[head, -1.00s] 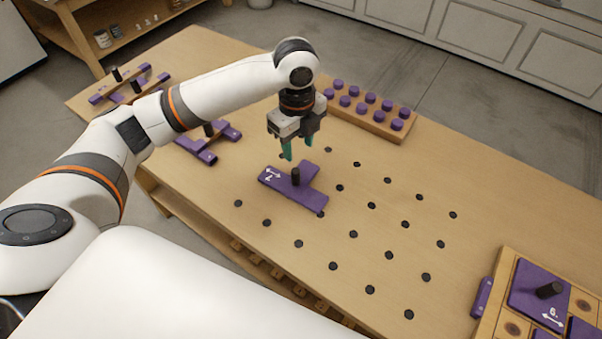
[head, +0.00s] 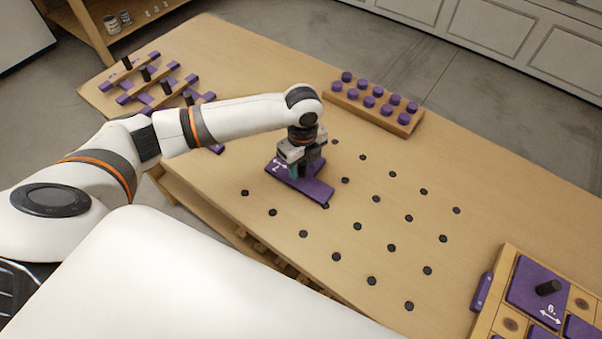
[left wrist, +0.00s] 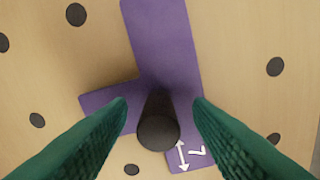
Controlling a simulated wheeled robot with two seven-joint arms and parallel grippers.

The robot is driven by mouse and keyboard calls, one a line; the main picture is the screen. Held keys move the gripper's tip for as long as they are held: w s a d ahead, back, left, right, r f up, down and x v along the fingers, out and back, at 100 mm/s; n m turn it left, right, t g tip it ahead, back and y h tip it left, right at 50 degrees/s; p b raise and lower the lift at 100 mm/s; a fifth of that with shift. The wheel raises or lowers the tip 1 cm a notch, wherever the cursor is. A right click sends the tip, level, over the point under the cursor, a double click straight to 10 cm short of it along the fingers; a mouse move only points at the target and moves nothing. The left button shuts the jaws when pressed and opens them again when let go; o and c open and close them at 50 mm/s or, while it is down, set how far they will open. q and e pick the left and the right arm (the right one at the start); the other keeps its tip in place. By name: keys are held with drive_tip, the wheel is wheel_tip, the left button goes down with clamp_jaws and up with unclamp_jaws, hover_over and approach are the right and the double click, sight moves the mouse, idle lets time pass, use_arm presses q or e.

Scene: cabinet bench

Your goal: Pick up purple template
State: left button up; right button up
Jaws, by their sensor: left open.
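The purple template (head: 311,190) is a flat T-like piece with a white arrow and number mark, lying on the wooden bench. A black knob (left wrist: 158,122) stands up from it, seen from above in the left wrist view; in the head view my gripper hides it. My left gripper (head: 298,172) is lowered right over the template. In the left wrist view its two green fingers (left wrist: 158,125) are open, one on each side of the knob, with gaps between. The template also shows in the left wrist view (left wrist: 165,45). My right gripper is not in view.
A wooden block with several purple pegs (head: 372,104) stands behind. Racks with more purple pieces (head: 157,80) are at the back left. A wooden board with purple plates (head: 528,285) is at the lower right. Black holes dot the clear bench top (head: 440,180).

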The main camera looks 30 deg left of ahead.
use_arm(q)
drive_tip(key=shift+f, duration=0.1)
drive_tip(key=shift+c, duration=0.6)
clamp_jaws()
